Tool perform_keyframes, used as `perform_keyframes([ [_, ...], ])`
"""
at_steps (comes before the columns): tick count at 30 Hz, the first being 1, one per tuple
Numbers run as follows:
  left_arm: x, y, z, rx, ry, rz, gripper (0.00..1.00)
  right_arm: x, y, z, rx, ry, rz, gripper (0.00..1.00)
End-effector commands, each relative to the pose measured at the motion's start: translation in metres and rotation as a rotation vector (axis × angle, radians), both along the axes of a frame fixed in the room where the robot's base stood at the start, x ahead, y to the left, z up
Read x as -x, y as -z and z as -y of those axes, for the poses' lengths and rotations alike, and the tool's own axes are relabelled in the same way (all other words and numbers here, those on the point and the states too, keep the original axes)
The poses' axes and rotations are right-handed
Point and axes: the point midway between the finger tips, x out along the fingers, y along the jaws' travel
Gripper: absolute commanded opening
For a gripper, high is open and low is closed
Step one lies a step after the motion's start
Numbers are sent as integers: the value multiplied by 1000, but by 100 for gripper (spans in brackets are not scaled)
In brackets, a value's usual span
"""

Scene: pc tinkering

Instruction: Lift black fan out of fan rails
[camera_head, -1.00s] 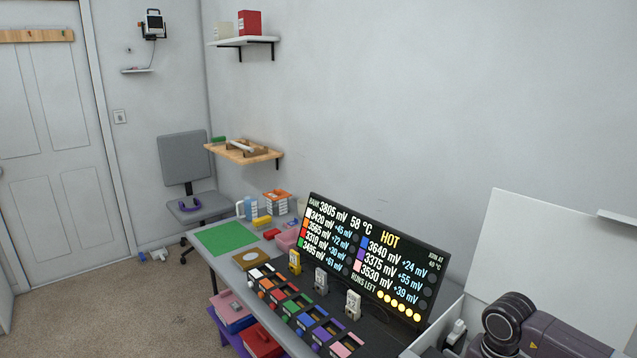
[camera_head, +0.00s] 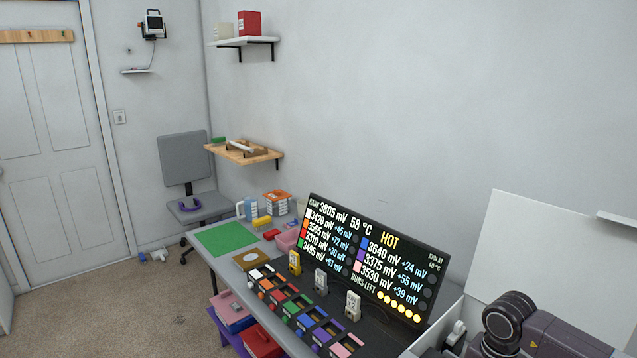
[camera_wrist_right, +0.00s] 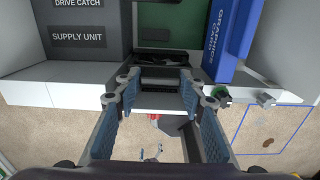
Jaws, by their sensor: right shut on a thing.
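My right gripper (camera_wrist_right: 160,80) shows in the right wrist view, with its blue-padded fingers spread wide and shut on the black fan. The black fan (camera_wrist_right: 165,58) is a dark shape between and just beyond the fingertips, at the edge of the open PC case. Most of it is hidden, and I cannot make out the fan rails or tell whether it is clear of them. In the head view my right arm reaches over the case at the lower right, and its gripper is hidden. My left gripper is not in view.
In the wrist view a blue graphics card (camera_wrist_right: 232,40) is right of the fan and a dark supply unit (camera_wrist_right: 80,38) is left. In the head view a lit display panel (camera_head: 375,262) and coloured modules stand on the bench. A white panel (camera_head: 550,265) rises behind my arm.

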Motion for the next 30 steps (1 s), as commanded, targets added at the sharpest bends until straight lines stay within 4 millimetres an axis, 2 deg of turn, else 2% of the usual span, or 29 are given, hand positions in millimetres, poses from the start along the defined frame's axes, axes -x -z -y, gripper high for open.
perform_keyframes([
  [16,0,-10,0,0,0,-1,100,0,-14,0,1,0,-1,6],
  [30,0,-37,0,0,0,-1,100,0,-53,0,0,0,1,6],
])
